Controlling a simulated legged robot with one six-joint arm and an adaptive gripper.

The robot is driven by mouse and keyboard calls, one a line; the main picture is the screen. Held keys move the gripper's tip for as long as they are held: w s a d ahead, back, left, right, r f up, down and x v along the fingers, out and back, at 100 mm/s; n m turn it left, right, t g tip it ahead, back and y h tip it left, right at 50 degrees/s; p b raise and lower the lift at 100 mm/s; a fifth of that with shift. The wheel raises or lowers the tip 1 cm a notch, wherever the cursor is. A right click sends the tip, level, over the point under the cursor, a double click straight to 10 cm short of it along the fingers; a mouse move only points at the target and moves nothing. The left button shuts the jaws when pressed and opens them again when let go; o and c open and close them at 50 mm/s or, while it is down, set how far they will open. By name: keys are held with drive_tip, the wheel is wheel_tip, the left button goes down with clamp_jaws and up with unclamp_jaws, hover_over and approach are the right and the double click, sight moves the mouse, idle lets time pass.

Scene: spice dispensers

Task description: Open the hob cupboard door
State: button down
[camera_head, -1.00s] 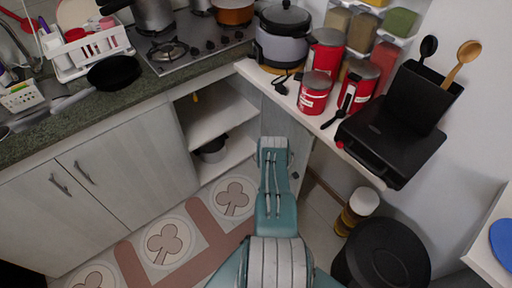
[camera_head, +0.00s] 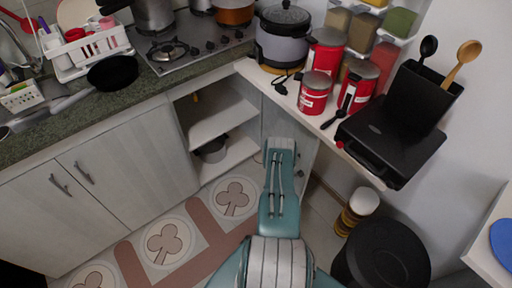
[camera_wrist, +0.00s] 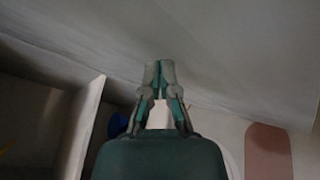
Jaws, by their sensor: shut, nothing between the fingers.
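The hob cupboard (camera_head: 222,128) stands open below the hob, with its shelves showing. Its door (camera_head: 307,155) is swung out to the right, a pale grey panel partly hidden behind my arm. In the wrist view, a large pale surface that looks like the door (camera_wrist: 215,50) fills the top. My gripper (camera_wrist: 159,68) is shut and empty, with its fingertips close to or against this surface; I cannot tell if they touch. In the head view my arm hides the gripper.
A pot (camera_head: 213,150) sits inside the cupboard. A white shelf (camera_head: 325,137) with red canisters overhangs on the right. A black bin (camera_head: 385,255) and a yellow-banded jar (camera_head: 355,210) stand on the floor at right. Tiled floor lies at left.

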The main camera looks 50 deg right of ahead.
drive_tip(key=shift+s+d, duration=0.45)
drive_tip(key=shift+d, duration=0.4)
drive_tip(key=shift+s+d, duration=0.4)
drive_tip(key=shift+d, duration=0.45)
approach(299, 161)
drive_tip(key=f, duration=0.1)
drive_tip(key=w+d+f, duration=0.1)
drive_tip(key=f, duration=0.1)
drive_tip(key=d+f, duration=0.1)
drive_tip(key=shift+w+f, duration=0.4)
drive_tip(key=shift+a, duration=0.1)
